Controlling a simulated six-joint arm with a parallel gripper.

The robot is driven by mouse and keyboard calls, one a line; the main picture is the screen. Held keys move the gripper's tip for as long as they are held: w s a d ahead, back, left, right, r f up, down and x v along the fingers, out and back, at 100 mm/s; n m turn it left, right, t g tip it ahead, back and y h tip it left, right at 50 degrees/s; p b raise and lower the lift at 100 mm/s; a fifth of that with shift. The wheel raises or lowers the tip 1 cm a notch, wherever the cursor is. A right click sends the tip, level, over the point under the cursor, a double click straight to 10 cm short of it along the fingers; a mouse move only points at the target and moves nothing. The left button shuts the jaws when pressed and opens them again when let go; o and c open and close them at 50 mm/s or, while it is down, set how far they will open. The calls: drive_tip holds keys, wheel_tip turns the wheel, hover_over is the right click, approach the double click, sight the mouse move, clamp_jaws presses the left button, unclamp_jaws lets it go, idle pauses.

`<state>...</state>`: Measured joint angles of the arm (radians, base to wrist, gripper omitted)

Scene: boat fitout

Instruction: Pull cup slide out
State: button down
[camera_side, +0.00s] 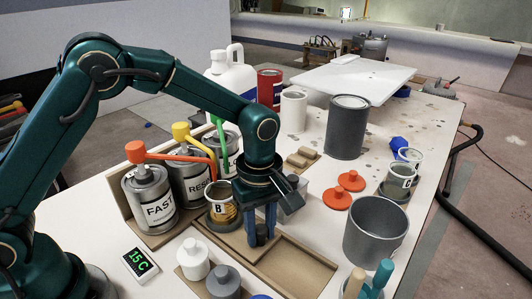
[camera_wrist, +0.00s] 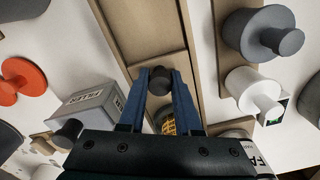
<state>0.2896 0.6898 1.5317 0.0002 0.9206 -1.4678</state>
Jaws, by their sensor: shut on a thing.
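My gripper (camera_side: 262,236) points down over a long wooden channel (camera_side: 300,264), in front of the pump cans. Its blue fingers (camera_wrist: 160,88) are shut on a dark round knob (camera_wrist: 160,76), which I take for the handle of the cup slide. The knob (camera_side: 262,230) also shows low between the fingers in the side view. A cup marked B (camera_side: 221,208) with yellowish contents stands just left of the gripper, under the pump spouts. Part of this cup shows behind the knob in the wrist view (camera_wrist: 168,124).
Pump cans marked FAST (camera_side: 155,202) and RES (camera_side: 194,178) stand to the left. White (camera_side: 193,260) and grey (camera_side: 223,282) knobbed pieces sit in front. A grey pot (camera_side: 375,232) stands right. The channel's right part is bare.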

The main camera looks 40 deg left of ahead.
drive_tip(key=d, duration=1.2)
drive_tip(key=shift+d, duration=0.3)
drive_tip(key=c, duration=0.6)
unclamp_jaws()
drive_tip(key=shift+r, duration=2.6)
